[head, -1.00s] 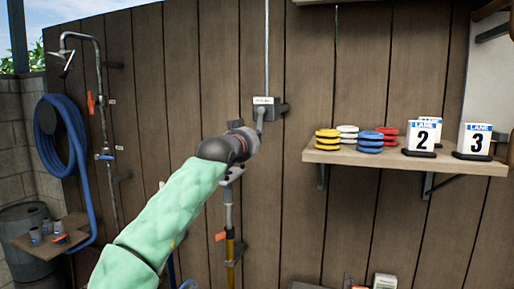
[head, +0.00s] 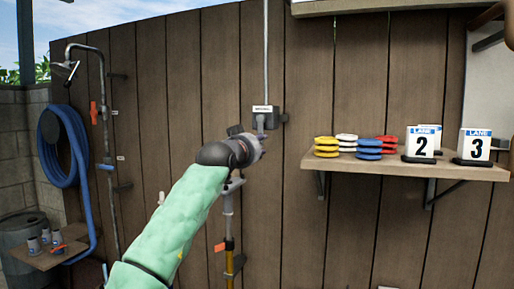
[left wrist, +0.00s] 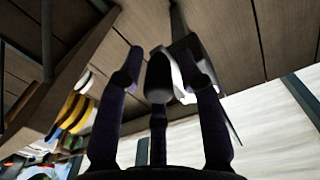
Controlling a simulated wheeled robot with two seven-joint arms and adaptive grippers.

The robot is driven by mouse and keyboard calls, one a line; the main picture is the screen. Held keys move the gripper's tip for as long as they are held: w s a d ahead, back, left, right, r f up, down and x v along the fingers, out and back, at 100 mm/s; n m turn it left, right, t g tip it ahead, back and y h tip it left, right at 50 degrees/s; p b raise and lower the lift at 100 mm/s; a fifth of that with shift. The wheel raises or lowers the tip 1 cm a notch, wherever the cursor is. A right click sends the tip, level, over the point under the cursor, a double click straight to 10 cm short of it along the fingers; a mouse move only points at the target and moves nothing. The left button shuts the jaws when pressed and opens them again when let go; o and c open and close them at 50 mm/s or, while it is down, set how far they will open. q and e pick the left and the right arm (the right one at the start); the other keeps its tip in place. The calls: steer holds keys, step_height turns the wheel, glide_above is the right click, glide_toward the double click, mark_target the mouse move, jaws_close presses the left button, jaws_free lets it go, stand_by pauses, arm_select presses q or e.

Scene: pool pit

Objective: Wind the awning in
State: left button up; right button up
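A small grey box with a white label (head: 265,117) is fixed to the plank wall, with a thin rod running up from it. My left gripper (head: 262,141) is just below and in front of it; the fingers are small and partly hidden in the head view. In the left wrist view my left gripper (left wrist: 159,66) has its fingers apart. A dark rounded piece stands between them; I cannot tell whether it is a crank grip or a third finger. A pale grey part (left wrist: 182,75) lies just behind. No awning is clearly identifiable. My right gripper is not in view.
A shelf (head: 400,168) to the right holds coloured discs (head: 369,146) and lane signs (head: 422,143). A pole (head: 229,220) stands behind my left forearm. A shower pipe and blue hose (head: 78,160) are at the left.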

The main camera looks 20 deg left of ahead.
arm_select(q)
steer(key=shift+f, duration=0.15)
steer(key=s, duration=1.2)
steer(key=shift+a, duration=0.35)
stand_by(0.4)
steer(key=shift+w, duration=0.1)
stand_by(0.3)
